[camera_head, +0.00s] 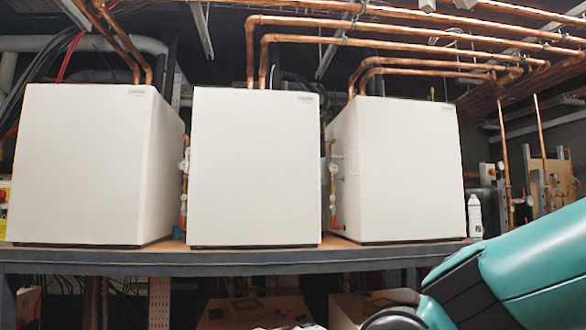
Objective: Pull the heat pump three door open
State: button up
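Three white box-shaped heat pumps stand in a row on a bench. The left heat pump (78,165), the middle heat pump (255,168) and the right heat pump (410,172) each show a plain flat front. No front looks open. No number is readable on them, so I cannot tell which is heat pump three. My teal arm (530,270) enters at the lower right, in front of and below the bench edge. My gripper is not clearly visible; the arm runs out of the bottom of the picture.
The grey bench (240,258) spans most of the width, with boxes beneath it. Copper pipes (400,40) run overhead. Valves and gauges (333,185) sit between the units. A white bottle (475,215) stands beside the right unit. The space before the fronts looks clear.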

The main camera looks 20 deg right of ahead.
aim_at(409, 175)
jog(key=u, duration=0.25)
jog(key=i, duration=1.65)
jog(key=z, duration=0.7)
jog(key=i, duration=1.1)
jog(key=z, duration=0.95)
